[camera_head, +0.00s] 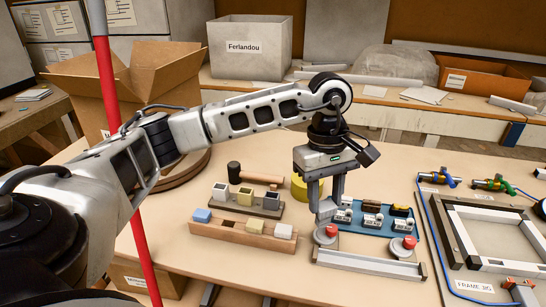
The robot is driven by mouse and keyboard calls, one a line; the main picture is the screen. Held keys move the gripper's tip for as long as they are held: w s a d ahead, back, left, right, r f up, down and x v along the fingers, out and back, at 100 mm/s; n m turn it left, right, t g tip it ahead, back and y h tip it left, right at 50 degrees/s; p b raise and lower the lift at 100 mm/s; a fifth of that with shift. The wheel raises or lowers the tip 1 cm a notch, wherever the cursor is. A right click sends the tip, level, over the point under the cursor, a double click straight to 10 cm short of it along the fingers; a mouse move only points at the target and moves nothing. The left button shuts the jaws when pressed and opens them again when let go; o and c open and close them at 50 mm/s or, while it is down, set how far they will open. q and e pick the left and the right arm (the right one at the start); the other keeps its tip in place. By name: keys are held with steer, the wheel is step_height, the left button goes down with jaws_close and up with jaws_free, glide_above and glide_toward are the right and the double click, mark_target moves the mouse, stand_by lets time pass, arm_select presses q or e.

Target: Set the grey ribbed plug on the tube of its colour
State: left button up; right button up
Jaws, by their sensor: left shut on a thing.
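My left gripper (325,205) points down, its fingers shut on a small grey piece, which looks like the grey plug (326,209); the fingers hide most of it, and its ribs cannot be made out. It is held at the left end of the blue tray, behind the left red button. To its left, a dark base carries three open square tubes: a pale one (221,191), a yellow one (245,196) and a pale greyish one (272,200). In front, a wooden rack (232,234) holds a blue block (201,214), a cream block (245,225) and a white block (283,231). My right gripper is out of view.
The blue tray (380,231) holds small white holders. A grey bar (370,263) with two red buttons (409,242) lies in front. A mallet (257,178) and a yellow roll (306,188) lie behind. A red pole (119,150) crosses the left side.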

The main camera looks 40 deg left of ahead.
arm_select(q)
steer(key=w+a+f+n+t+y, duration=0.1)
steer(key=w+a+f+n, duration=0.1)
steer(key=a+n, duration=0.7)
steer(key=w+a+f+n+t+y, duration=0.1)
steer(key=w+a+f+n, duration=0.2)
steer(key=a+n, duration=0.7)
steer(key=f+n, duration=0.2)
steer(key=n, duration=0.8)
steer(key=shift+w, duration=0.35)
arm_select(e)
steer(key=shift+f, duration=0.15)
arm_select(q)
steer(key=shift+r, duration=0.1)
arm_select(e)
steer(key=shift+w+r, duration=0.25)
